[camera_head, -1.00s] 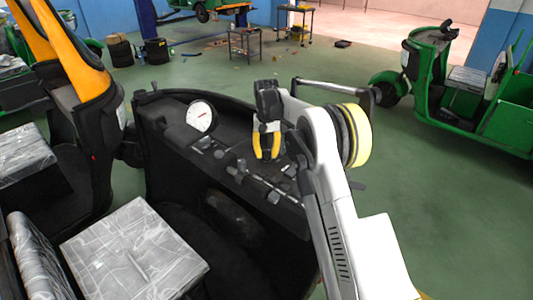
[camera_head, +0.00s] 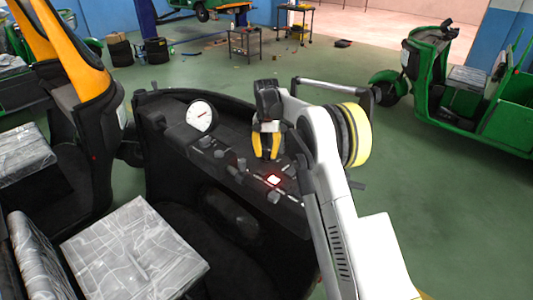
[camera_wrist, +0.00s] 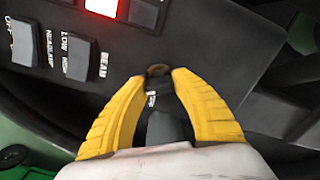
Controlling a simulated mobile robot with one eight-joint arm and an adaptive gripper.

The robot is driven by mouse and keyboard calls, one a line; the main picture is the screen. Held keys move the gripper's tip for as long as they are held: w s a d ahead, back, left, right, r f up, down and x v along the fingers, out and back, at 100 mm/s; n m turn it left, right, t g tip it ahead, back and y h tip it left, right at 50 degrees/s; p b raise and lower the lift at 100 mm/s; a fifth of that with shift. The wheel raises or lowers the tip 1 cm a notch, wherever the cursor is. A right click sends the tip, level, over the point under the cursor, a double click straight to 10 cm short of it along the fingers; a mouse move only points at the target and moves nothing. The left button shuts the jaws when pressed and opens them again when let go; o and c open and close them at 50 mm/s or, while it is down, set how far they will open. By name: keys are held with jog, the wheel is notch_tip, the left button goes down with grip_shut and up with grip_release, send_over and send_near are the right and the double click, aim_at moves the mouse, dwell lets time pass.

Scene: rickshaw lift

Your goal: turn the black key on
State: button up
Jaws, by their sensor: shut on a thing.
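My gripper (camera_head: 266,156) is over the dark dashboard (camera_head: 224,166), its yellow fingers pointing down at the panel. A small round ring shows on the panel at the fingertips. The fingers hide the key in the head view. A red light (camera_head: 273,180) glows on the panel, and it also shows at the top of the wrist view (camera_wrist: 102,6).
A white round gauge (camera_head: 201,116) is on the dashboard, left of my gripper. Labelled rocker switches (camera_wrist: 78,57) lie left of the key in the wrist view. A wrapped seat (camera_head: 135,250) is at lower left. A green rickshaw (camera_head: 470,100) stands at right, with open floor between.

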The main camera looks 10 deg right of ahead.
aim_at(267, 150)
jog(key=o, duration=1.2)
jog(key=shift+r, duration=0.1)
notch_tip(267, 150, up, 12)
jog(key=shift+f, duration=0.1)
